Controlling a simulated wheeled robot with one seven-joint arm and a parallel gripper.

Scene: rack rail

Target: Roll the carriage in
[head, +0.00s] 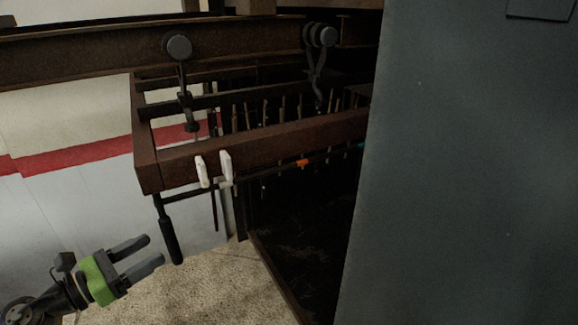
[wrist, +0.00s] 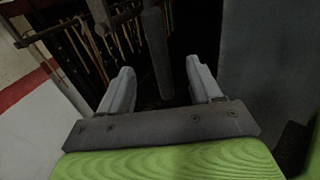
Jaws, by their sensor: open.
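The carriage (head: 262,142) is a rusty brown frame hanging from an overhead rail (head: 80,55) by dark rollers (head: 177,47). Its right part is hidden behind a grey panel. A dark bar with a hanging black handle (head: 168,235) is at its near left corner. My gripper (head: 154,249) is open and empty at the lower left, with its fingers pointing toward the handle. In the wrist view a dark upright bar (wrist: 157,55), seemingly the handle, shows between the two fingertips. I cannot tell whether it is between the fingers or beyond them.
A large grey panel (head: 470,170) fills the right side. Several thin rods (head: 265,112) hang inside the carriage, and two white tabs (head: 226,167) are on its front beam. A dark opening (head: 310,240) lies below it. Speckled floor (head: 215,285) is clear at the lower middle.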

